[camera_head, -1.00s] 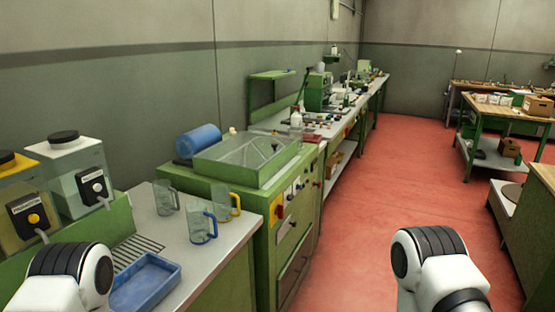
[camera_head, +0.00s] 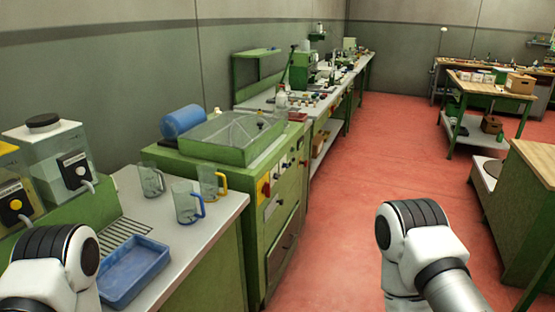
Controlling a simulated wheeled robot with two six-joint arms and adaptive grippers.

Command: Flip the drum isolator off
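A green machine cabinet (camera_head: 230,220) with a clear-lidded top (camera_head: 232,134) stands left of centre. A blue drum (camera_head: 183,121) lies behind it. On the cabinet's front is a yellow plate with a red switch (camera_head: 265,188), with several small knobs and buttons to its right. The switch is too small to tell its position, and I cannot tell whether it is the drum isolator. Links of my two arms show at the bottom left and bottom right. Both of my grippers are out of view.
A grey counter (camera_head: 222,226) at the left holds glass mugs (camera_head: 187,203), a blue tray (camera_head: 134,270) and dispensers (camera_head: 56,165). A long bench (camera_head: 335,92) runs along the wall. The red floor (camera_head: 375,160) is clear in the middle. A wooden-topped cabinet (camera_head: 538,170) stands at the right.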

